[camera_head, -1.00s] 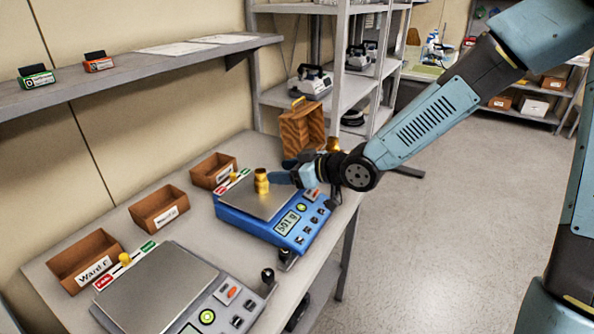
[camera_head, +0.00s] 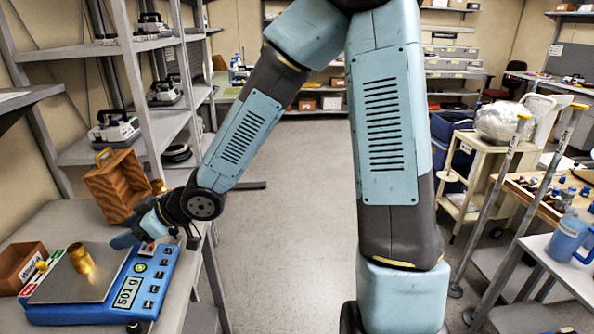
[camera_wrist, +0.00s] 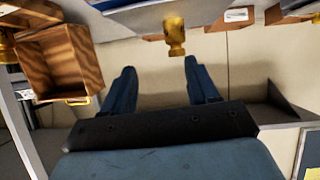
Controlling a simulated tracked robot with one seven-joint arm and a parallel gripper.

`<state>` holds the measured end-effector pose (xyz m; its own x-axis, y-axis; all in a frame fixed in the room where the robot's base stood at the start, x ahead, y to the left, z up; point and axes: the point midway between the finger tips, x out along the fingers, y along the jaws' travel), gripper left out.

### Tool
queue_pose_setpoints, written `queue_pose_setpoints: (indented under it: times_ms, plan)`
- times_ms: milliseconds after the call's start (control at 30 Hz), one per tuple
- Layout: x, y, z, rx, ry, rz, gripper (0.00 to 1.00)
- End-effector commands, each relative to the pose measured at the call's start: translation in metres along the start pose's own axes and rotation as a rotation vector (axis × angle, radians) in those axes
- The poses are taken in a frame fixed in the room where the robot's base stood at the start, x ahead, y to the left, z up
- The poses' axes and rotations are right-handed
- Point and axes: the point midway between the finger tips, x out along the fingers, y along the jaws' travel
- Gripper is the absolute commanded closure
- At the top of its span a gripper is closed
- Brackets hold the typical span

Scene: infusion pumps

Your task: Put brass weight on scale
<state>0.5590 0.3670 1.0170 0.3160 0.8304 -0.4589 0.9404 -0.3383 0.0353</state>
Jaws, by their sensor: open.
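A brass weight (camera_head: 80,258) stands upright on the metal pan (camera_head: 100,283) of the blue scale (camera_head: 140,303). The scale's display reads 501 g. My gripper (camera_head: 122,240) is just right of the weight at the pan's far right edge, apart from it. In the wrist view my gripper (camera_wrist: 160,85) is open, with nothing between its two fingers. The weight (camera_wrist: 175,36) shows there beyond the fingertips.
A wooden crate (camera_head: 118,185) with a brass handle stands behind the scale, with brass pieces (camera_head: 157,185) beside it. A labelled brown bin (camera_head: 20,265) sits left of the scale. Metal shelves (camera_head: 150,45) rise behind the table. A cart (camera_head: 490,165) stands at right.

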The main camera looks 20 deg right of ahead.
Motion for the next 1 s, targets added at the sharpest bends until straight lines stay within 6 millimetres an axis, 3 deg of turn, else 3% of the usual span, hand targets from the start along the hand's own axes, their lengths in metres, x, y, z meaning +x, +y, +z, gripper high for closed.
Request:
queue_pose_setpoints:
  times_ms: [267,533,767,1000]
  plan:
    - [-0.057,0.06,0.041,0.008,-0.311,0.284,0.41]
    - [-0.153,0.098,0.053,0.112,-0.529,0.568,0.41]
    - [-0.244,0.098,0.048,0.269,-0.625,0.767,0.41]
    - [-0.331,0.066,0.041,0.492,-0.645,0.898,0.41]
